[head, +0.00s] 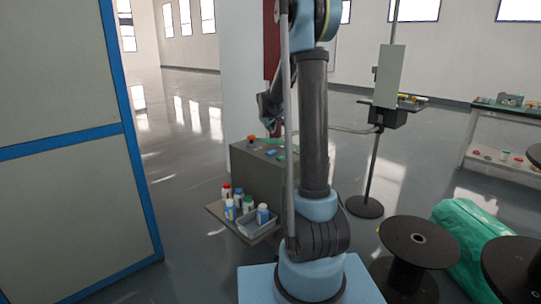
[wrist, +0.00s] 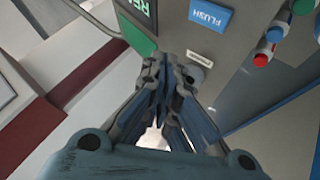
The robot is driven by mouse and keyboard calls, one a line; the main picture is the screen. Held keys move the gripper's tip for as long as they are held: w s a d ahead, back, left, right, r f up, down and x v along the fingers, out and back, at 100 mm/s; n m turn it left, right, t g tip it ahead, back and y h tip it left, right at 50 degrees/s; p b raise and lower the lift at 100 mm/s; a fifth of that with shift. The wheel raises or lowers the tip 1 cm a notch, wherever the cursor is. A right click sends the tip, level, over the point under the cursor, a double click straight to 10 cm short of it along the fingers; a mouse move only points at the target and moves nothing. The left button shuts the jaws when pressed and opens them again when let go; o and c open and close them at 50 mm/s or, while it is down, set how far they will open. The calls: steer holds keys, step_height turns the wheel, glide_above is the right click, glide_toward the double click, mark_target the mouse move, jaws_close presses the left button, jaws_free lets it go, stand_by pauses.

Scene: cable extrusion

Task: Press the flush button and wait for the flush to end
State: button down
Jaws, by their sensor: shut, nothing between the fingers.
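The grey control box (head: 262,178) stands left of my arm in the head view, with small coloured controls on its top. No button that I can clearly tell as the flush button shows there. My gripper (wrist: 168,65) is shut and empty. Its fingertips appear just below the FLUSH label, close to a small white label (wrist: 200,59); I cannot tell whether they touch the panel. In the head view my gripper (head: 268,108) is small and dark above the box.
A green sign (wrist: 138,28) borders the fingers in the wrist view. Several capped bottles (head: 238,202) stand on a shelf at the box's front. A pole stand (head: 373,170) and black spools (head: 418,243) are to the right. A blue-framed panel (head: 60,160) fills the left.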

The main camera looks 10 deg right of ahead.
mark_target(269, 152)
steer(key=shift+w+a+f, duration=0.1)
steer(key=shift+w+f, duration=0.05)
steer(key=shift+w, duration=0.35)
steer(key=shift+w+a+f, duration=0.1)
steer(key=shift+w+f, duration=0.05)
steer(key=shift+w, duration=0.3)
steer(key=shift+f, duration=4.35)
steer(key=shift+f, duration=0.8)
steer(key=shift+r, duration=0.85)
steer(key=shift+r, duration=0.1)
steer(key=shift+r, duration=2.45)
